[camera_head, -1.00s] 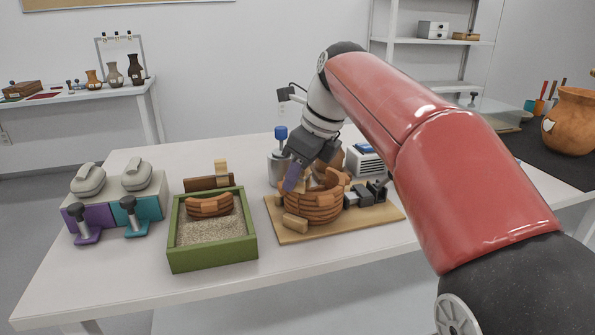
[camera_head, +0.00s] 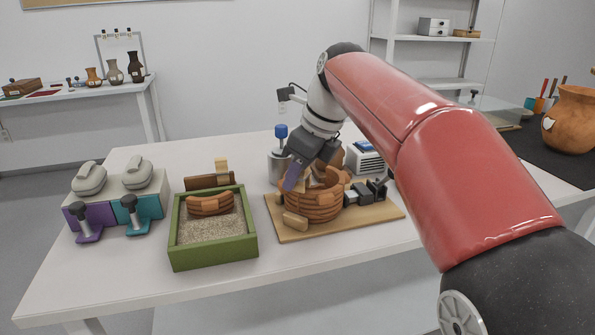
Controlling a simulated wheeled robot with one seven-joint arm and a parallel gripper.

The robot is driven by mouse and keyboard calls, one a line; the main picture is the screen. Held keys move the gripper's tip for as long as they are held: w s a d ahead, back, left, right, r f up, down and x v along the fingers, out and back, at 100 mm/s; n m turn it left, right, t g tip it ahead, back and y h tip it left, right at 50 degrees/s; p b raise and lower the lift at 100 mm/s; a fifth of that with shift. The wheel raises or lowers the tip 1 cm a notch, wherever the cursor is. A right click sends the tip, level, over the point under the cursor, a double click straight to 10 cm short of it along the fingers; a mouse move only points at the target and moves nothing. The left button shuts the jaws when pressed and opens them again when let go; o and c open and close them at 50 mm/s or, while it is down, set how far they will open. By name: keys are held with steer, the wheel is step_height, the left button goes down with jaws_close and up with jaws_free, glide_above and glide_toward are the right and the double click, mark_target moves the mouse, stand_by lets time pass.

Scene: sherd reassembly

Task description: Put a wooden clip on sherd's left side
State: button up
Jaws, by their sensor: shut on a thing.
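A reddish-brown coiled pot (camera_head: 316,207) with an uneven, open rim stands on a wooden board. My gripper (camera_head: 293,182), with purple-grey fingers, points down at the left part of the pot's rim. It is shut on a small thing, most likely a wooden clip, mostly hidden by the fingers. Tan pieces show at the rim beside it, too small to tell apart. Whether the held piece touches the sherd cannot be told. Another tan wooden piece (camera_head: 295,221) is at the pot's front left. A light wooden block (camera_head: 221,166) stands on the brown rack (camera_head: 208,182).
A green sand tray (camera_head: 213,252) holds a curved brown sherd (camera_head: 210,205). A dark clamp-like device (camera_head: 366,192) is right of the pot. A blue-topped container (camera_head: 280,152) and a white box (camera_head: 364,158) stand behind. The table's front strip is clear.

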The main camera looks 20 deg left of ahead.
steer(key=shift+f, duration=0.65)
stand_by(0.4)
stand_by(0.4)
steer(key=o, duration=0.8)
steer(key=shift+c, duration=0.2)
steer(key=shift+r, duration=0.1)
steer(key=shift+r+p, duration=0.75)
steer(key=shift+r, duration=1.4)
